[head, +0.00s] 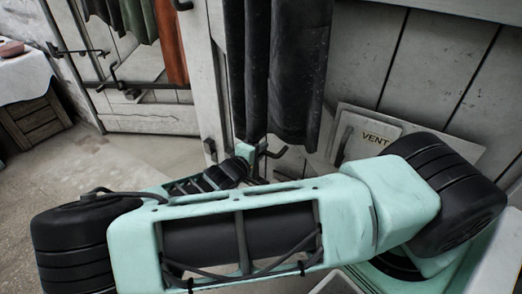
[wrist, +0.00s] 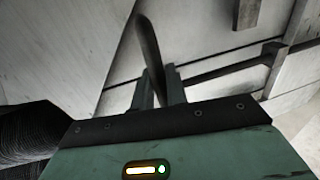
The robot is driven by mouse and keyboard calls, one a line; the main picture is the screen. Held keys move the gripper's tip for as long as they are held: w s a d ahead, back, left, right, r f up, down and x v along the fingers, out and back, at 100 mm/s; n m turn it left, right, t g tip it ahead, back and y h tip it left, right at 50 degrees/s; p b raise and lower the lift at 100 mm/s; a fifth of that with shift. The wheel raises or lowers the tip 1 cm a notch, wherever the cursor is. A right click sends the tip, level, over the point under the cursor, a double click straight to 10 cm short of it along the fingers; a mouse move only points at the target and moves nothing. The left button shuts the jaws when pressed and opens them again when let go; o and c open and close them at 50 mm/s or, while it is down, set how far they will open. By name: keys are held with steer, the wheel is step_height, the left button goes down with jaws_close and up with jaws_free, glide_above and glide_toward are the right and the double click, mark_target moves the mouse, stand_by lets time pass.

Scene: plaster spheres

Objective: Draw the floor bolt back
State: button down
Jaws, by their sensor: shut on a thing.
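The floor bolt's dark handle (wrist: 148,42) stands up between the two fingers of my gripper (wrist: 160,88) in the wrist view. My gripper is shut on this handle. A dark rod (wrist: 230,68) runs from beside the fingers to a bracket (wrist: 274,53) at the right; its join to the handle is hidden by the fingers. In the head view my gripper (head: 255,150) is small and partly hidden behind my own arm, by dark metal (head: 275,152) low at the door post. How far the bolt is drawn cannot be told.
Dark cloth (head: 290,70) hangs just above my gripper. A panel marked VENT (head: 365,138) leans by the plank wall at the right. A pale post (head: 203,80) stands left of the cloth. A low door (head: 145,115) with dark bars stands further left, and bare floor lies before it.

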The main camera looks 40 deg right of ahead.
steer(key=shift+r+p, duration=1.55)
steer(key=shift+r, duration=0.75)
steer(key=c, duration=1.5)
jaws_free()
steer(key=shift+r, duration=0.1)
steer(key=shift+a, duration=0.1)
steer(key=p+v, duration=0.1)
steer(key=v, duration=1.6)
steer(key=shift+a+p, duration=0.15)
steer(key=shift+p, duration=0.25)
